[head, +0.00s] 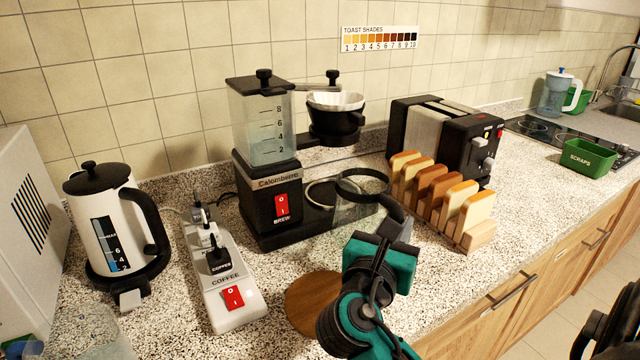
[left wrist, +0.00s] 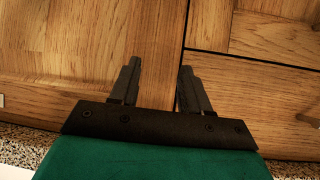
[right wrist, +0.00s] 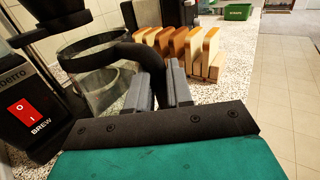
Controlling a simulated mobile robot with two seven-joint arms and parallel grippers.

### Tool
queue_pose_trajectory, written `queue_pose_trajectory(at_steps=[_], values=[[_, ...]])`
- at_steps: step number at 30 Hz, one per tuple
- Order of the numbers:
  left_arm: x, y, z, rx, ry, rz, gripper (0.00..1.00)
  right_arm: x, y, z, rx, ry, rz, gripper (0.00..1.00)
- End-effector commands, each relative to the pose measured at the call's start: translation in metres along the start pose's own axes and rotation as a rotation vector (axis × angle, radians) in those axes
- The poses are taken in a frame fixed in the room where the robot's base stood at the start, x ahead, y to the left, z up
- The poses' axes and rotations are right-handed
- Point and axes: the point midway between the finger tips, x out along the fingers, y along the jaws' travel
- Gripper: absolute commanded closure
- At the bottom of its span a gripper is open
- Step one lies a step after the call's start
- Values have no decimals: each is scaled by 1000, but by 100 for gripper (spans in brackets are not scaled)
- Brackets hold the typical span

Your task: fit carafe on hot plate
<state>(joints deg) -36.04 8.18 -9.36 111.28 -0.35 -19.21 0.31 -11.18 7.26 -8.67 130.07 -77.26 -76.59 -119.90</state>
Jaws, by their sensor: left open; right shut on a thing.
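The carafe (head: 352,212) is a clear glass jug with a black rim and black handle. My right gripper (head: 396,228) is shut on its handle (right wrist: 126,54). The carafe looks upright, at the right front of the coffee maker (head: 268,205). The round hot plate (head: 322,192) on the maker's black base shows just left of the carafe and is partly uncovered. Whether the carafe touches the base cannot be told. My left gripper (left wrist: 158,78) is open and empty before wooden cabinet fronts.
The black filter holder (head: 335,122) overhangs the hot plate. A toast rack (head: 440,198) with several slices stands close right of the carafe, before the toaster (head: 448,135). A switch strip (head: 222,275) and kettle (head: 112,230) stand left. A round wooden board (head: 305,300) lies in front.

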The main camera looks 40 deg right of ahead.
Motion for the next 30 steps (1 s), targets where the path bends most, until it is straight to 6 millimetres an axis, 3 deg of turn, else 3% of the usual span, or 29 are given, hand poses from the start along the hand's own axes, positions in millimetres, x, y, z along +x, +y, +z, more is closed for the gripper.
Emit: queue_pose_trajectory(at_steps=[8, 21, 30], values=[[-2, -1, -6, 1, 3, -1, 53, 3, -2, 4, 4, -8, -15, 100], [-1, -2, -6, 2, 4, -2, 53, 85, 68, 6, 4, -9, -17, 100], [-1, -2, -6, 2, 3, -2, 53, 107, 86, 5, 4, -7, -16, 100]])
